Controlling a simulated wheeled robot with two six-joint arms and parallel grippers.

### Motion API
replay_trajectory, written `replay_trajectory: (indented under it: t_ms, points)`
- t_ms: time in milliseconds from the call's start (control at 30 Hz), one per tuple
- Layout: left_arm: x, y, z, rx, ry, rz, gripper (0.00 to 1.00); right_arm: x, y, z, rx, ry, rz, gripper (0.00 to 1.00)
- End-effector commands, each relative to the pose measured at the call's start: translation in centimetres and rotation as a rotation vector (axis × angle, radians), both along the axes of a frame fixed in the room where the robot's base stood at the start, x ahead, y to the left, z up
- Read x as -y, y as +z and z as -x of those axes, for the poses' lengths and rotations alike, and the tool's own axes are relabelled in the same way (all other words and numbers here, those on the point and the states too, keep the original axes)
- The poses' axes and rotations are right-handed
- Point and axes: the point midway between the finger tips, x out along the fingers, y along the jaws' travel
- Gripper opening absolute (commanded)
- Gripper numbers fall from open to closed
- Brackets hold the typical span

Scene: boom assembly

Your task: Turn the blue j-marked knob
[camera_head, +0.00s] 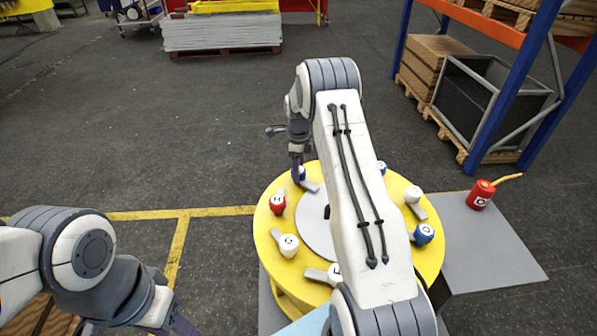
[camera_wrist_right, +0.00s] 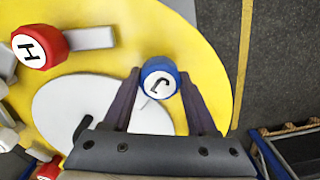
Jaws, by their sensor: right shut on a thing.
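The blue knob marked J (camera_wrist_right: 160,68) sits between the fingertips of my right gripper (camera_wrist_right: 160,84) in the right wrist view. The gripper is shut on it, with one finger on each side, and the letter shows on top. In the head view the knob (camera_head: 302,174) is at the far edge of the yellow round table (camera_head: 265,245), partly hidden by my right gripper (camera_head: 297,168), which reaches down from above. My left arm is at the lower left, away from the table; its fingertips are cut off by the bottom edge.
A red knob marked H (camera_head: 278,203) stands just left and nearer. Several white and blue knobs ring the table; my right arm hides part of it. A red can with a fuse (camera_head: 481,195) stands on the grey side plate (camera_head: 500,250). Blue racking (camera_head: 492,110) is at the right.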

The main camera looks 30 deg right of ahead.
Motion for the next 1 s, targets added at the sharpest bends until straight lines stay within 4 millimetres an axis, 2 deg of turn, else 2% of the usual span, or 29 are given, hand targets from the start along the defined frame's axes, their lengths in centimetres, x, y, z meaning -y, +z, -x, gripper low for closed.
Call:
replay_trajectory:
  t_ms: [300, 733, 767, 800, 833, 1000]
  points:
    - [0.00, -0.26, 0.00, 0.000, 0.000, 0.000, 0.50, -0.02, 0.09, -0.06, 0.001, -0.078, 0.000, 0.03]
    - [0.00, -0.26, 0.00, 0.000, 0.000, 0.000, 0.50, -0.01, 0.12, -0.07, 0.001, -0.086, 0.000, 0.03]
    - [0.00, -0.26, 0.00, 0.000, 0.000, 0.000, 0.50, -0.01, 0.12, -0.07, 0.001, -0.086, 0.000, 0.66]
    - [0.00, -0.26, 0.00, 0.000, 0.000, 0.000, 0.50, -0.01, 0.12, -0.07, 0.001, -0.086, 0.000, 0.81]
    - [0.00, -0.26, 0.00, 0.000, 0.000, 0.000, 0.50, -0.01, 0.11, -0.06, 0.001, -0.086, 0.000, 0.89]
    - [0.00, -0.26, 0.00, 0.000, 0.000, 0.000, 0.50, -0.01, 0.07, -0.04, 0.001, -0.085, 0.000, 0.89]
